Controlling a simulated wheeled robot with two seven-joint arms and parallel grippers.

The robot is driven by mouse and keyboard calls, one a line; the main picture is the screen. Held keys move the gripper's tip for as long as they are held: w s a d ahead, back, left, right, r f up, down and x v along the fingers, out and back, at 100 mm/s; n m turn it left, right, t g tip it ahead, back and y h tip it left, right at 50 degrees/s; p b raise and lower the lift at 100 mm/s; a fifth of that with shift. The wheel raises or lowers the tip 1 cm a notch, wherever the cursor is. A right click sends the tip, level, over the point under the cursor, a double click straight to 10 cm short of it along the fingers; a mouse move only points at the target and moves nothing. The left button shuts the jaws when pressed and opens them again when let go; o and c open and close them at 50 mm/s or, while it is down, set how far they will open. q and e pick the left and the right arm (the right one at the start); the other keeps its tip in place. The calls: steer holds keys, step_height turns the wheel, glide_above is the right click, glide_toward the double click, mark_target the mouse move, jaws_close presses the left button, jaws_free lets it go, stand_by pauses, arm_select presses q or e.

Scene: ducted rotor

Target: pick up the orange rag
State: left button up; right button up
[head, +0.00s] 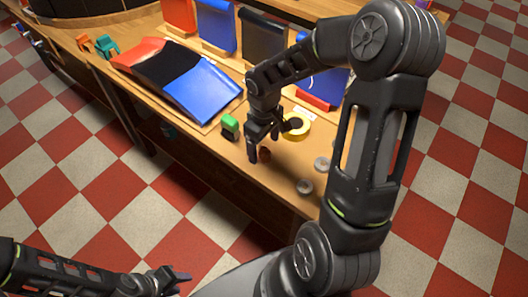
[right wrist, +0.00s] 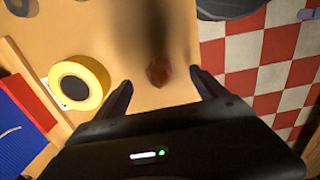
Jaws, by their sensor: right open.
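A small, crumpled reddish-brown thing, which looks like the orange rag (head: 264,154), lies on the wooden table near its front edge. In the right wrist view the rag (right wrist: 158,71) shows just ahead of the gap between the fingers. My right gripper (head: 261,147) points down at the rag and is open, with nothing in it. Its two fingers (right wrist: 163,84) show wide apart in the right wrist view. I cannot tell how high the fingertips are above the table. My left gripper (head: 178,279) is low at the bottom left, away from the table; its jaw gap is unclear.
A yellow tape roll (head: 296,126) lies close beside my right gripper. A green-topped block (head: 229,126) stands to its left. Two grey round pieces (head: 305,186) lie to the right. A red, black and blue curved panel (head: 178,78) lies farther left. Checkered floor surrounds the table.

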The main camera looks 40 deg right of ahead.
mark_target(264, 148)
steer(key=shift+f, duration=1.5)
steer(key=c, duration=1.5)
steer(key=shift+r, duration=0.15)
step_height(264, 148, up, 10)
steer(key=shift+f, duration=0.1)
